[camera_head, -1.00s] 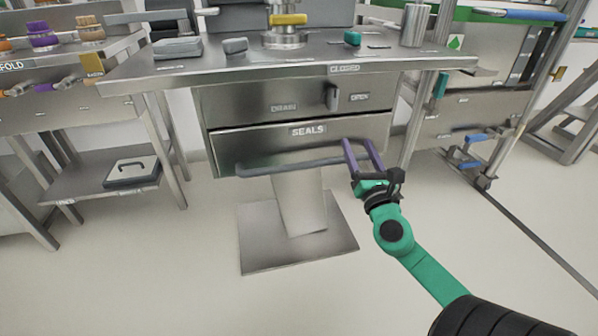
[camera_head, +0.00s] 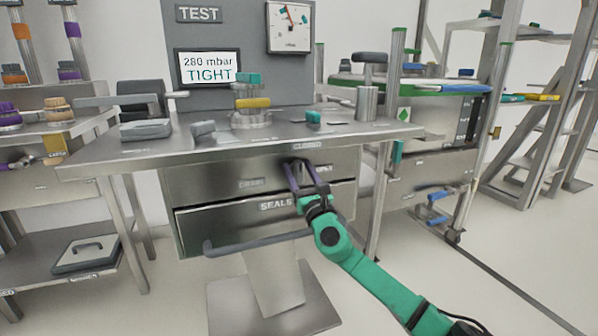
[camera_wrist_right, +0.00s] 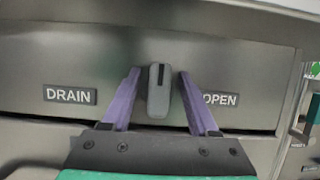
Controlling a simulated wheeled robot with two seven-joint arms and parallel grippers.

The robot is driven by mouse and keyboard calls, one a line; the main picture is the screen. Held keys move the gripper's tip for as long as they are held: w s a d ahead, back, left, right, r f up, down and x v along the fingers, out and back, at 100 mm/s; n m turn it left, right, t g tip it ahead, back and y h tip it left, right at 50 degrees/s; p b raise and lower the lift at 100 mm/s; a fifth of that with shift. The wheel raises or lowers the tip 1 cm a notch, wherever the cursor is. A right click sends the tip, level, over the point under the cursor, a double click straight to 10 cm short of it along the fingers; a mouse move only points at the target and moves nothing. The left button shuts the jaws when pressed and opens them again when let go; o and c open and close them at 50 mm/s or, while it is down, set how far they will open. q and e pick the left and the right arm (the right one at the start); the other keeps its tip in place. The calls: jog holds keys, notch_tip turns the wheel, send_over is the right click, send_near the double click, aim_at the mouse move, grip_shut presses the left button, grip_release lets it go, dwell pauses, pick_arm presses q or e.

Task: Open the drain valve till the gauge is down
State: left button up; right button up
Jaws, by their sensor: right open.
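The drain valve's grey lever (camera_wrist_right: 158,92) stands upright on the steel panel, between the "DRAIN" label (camera_wrist_right: 69,95) on the left and the "OPEN" label (camera_wrist_right: 221,99) on the right. My right gripper (camera_wrist_right: 158,75) is open, one purple finger on each side of the lever, with gaps showing. In the head view, my right gripper (camera_head: 298,166) is at the panel under the "CLOSED" label (camera_head: 307,145) and covers most of the lever. The display (camera_head: 208,67) reads "280 mbar TIGHT". My left gripper is not in view.
The "SEALS" drawer (camera_head: 200,228) sits below the panel, its long grey handle (camera_head: 255,241) sticking out beneath my right arm. The steel bench top (camera_head: 100,151) overhangs the panel. A teal and yellow stack (camera_head: 252,103) stands on the bench.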

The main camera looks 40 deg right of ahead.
grip_shut()
